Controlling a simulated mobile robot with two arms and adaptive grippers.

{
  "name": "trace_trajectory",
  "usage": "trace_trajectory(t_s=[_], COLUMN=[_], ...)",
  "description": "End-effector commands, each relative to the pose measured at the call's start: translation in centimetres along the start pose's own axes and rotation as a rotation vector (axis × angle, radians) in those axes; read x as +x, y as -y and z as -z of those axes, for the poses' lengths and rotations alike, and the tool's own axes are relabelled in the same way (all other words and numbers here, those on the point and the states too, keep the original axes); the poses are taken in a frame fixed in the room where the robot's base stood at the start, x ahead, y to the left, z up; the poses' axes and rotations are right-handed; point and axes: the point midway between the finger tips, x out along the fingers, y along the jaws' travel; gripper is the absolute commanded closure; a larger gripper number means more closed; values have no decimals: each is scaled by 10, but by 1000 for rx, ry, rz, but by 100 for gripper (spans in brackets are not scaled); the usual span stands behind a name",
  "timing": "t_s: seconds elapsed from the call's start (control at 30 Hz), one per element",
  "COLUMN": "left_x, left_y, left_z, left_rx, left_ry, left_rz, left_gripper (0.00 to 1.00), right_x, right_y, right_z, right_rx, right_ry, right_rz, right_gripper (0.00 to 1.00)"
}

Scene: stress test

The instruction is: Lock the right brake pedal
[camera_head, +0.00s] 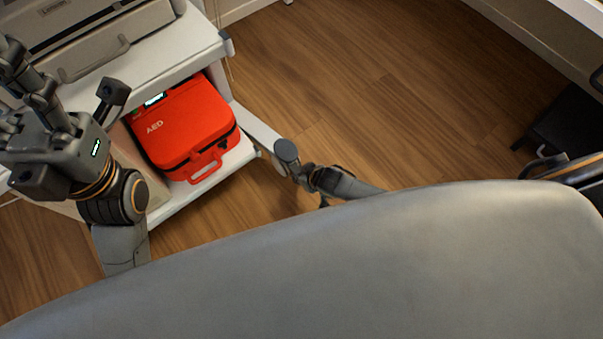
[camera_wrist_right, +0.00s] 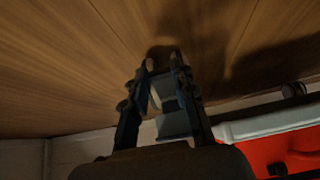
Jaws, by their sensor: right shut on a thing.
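My right gripper (camera_head: 308,176) is at the round grey end of the cart's leg (camera_head: 286,151), low over the floor. Its arm comes in from behind the large grey surface at the bottom. In the right wrist view the right gripper's fingers (camera_wrist_right: 164,72) are shut on a small pale grey part, which appears to be the brake pedal (camera_wrist_right: 176,124). The fingers and shadow hide much of it, so its tilt cannot be told. My left gripper (camera_head: 40,90) is raised at the left, beside the cart and apart from the pedal; its finger opening is unclear.
A white cart (camera_head: 150,65) carries a red AED case (camera_head: 186,128) on its lower shelf, left of the right gripper. A grey machine (camera_head: 75,35) stands on top. The wooden floor (camera_head: 380,85) is open beyond. A dark object (camera_head: 565,125) stands at the right.

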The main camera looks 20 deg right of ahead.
Motion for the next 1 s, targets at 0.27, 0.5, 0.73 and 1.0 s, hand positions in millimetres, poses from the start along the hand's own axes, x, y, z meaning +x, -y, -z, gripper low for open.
trace_trajectory(t_s=[0.27, 0.5, 0.73, 1.0], left_x=[0, 0, -1, -1], left_y=[0, 0, 1, 0], left_z=[0, 0, 0, 0], left_rx=[0, 0, 1, 1], left_ry=[-1, 1, 7, 5], left_rz=[0, 1, 3, 2], left_gripper=[51, 51, 51, 51], right_x=[0, 0, -4, -39], right_y=[1, 0, 0, 0], right_z=[1, 1, -1, -1], right_rx=[0, 0, 0, -1], right_ry=[-2, -1, 1, 0], right_rz=[1, 1, 0, 1], right_gripper=[62, 51, 51, 51])
